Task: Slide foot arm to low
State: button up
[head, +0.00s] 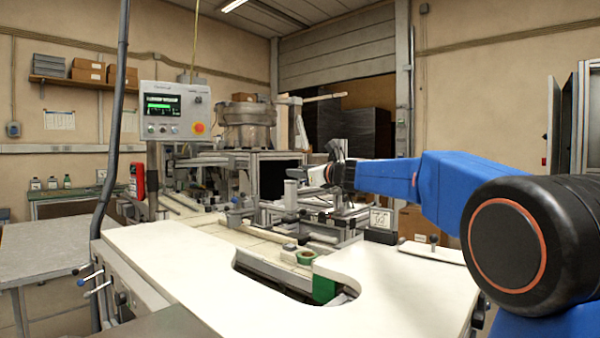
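My gripper (318,175) is at the end of my blue and black arm, which reaches in from the right. It hangs over the machine, left of the dark stack at the back; it is small here and I cannot tell how far its fingers are apart. I cannot clearly single out the foot arm. A pale plate with a black knob (433,241) lies on the right part of the white worktop, below my arm. Other black-handled bars (290,217) sit on the machine below my gripper. No low mark is readable.
A control panel (175,112) stands at the left. A metal bowl feeder (246,125) is behind. The front worktop is mostly clear.

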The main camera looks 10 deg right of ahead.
aim_at(300, 189)
jog(key=shift+w+a, duration=0.1)
jog(key=shift+w, duration=0.1)
grip_shut()
jog(key=shift+f, duration=2.05)
grip_release()
jog(key=shift+f, duration=0.1)
